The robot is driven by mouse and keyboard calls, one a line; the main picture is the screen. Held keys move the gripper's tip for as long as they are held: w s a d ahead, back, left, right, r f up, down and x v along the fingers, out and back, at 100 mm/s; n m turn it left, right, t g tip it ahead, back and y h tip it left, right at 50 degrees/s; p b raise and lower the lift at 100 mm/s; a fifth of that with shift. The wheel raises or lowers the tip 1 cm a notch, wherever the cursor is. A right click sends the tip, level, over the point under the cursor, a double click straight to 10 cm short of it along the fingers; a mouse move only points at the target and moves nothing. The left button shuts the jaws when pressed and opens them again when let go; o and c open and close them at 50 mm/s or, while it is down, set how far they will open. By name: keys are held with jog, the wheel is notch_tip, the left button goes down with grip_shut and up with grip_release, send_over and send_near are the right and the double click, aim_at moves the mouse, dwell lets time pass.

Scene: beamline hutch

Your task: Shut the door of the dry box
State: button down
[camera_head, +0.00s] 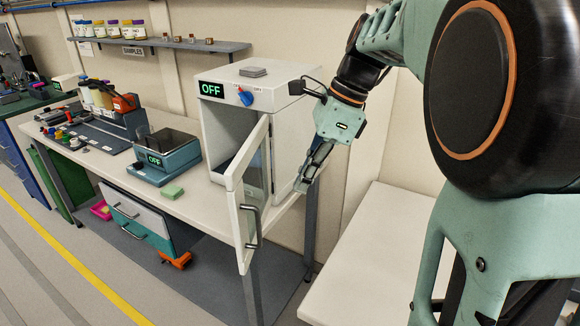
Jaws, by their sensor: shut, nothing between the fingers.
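The dry box (292,78) is a white cabinet at the right end of the bench, with a green "OFF" display and a blue knob on its upper front. Its door (236,210), a white frame with a clear pane and a metal handle (250,226), stands wide open toward the front, hinged on the right side. Part of the dark interior shows to the left of the door. My gripper (302,185) is shut and empty. It points down to the right of the door, beside the box's right side; I cannot tell whether it touches anything.
A drawer unit (140,220) hangs below. A shelf (170,43) with jars runs along the wall. A white surface (375,260) lies at right.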

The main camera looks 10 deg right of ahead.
jog(key=a+f, duration=0.6)
jog(key=shift+w+a+f, duration=0.3)
jog(key=shift+w+f, duration=0.1)
jog(key=shift+w, duration=0.05)
jog(key=shift+a, duration=0.1)
